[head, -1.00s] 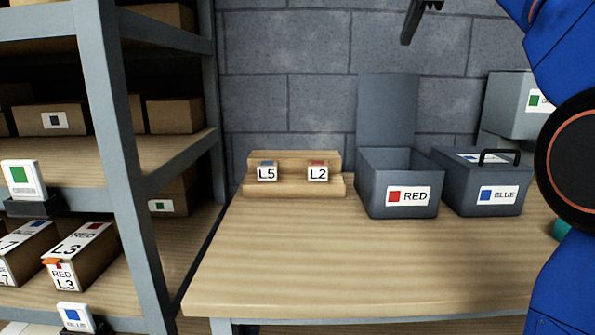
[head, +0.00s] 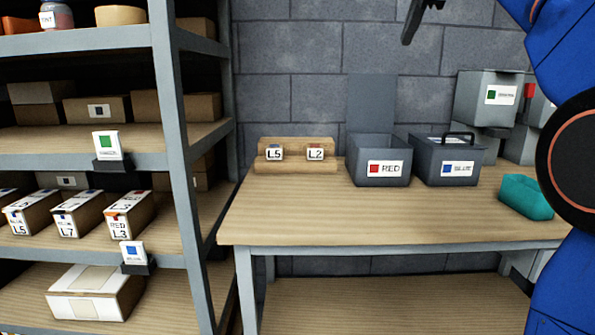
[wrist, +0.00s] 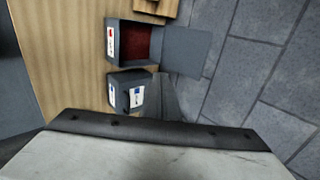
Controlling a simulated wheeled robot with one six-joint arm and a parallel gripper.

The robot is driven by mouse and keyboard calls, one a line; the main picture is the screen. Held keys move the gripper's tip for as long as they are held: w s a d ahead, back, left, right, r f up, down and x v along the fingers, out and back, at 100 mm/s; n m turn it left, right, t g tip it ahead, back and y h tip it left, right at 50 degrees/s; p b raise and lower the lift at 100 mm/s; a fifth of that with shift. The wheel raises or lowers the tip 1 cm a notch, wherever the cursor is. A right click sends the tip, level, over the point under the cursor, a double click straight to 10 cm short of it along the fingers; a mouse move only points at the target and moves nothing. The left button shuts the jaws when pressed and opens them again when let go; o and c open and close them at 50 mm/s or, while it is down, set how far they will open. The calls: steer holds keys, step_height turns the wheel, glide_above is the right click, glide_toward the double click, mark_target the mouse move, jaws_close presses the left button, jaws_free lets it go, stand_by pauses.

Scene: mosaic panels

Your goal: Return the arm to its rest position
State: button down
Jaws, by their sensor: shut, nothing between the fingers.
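My gripper (head: 422,18) shows at the top edge of the head view, raised in front of the block wall. It is shut and empty, well above the table (head: 390,225). My blue arm fills the right side. In the wrist view, a pale and dark part close to the camera fills the bottom. Beyond it are the grey RED box (wrist: 113,42), its lid swung open, and the BLUE box (wrist: 130,90). The head view also shows the open RED box (head: 380,180) and the closed BLUE box (head: 447,180) with a black handle.
A wooden stepped stand (head: 296,165) bears L5 and L2 labels. A green-labelled box (head: 490,98) and a teal bin (head: 526,197) are at right. The metal shelf (head: 172,150) with several cartons stands left. The table's front is clear.

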steer(key=s+f+n+g, duration=0.1)
steer(key=s+f+n, duration=0.5)
steer(key=s+f, duration=0.6)
steer(key=s+d+f+n+g, duration=0.1)
steer(key=s+f+n, duration=0.5)
steer(key=s+f, duration=0.7)
steer(key=s+d+f+n+g, duration=0.1)
steer(key=s+f+n, duration=0.5)
steer(key=f, duration=2.5)
steer(key=s, duration=0.7)
steer(key=shift+f+g, duration=0.4)
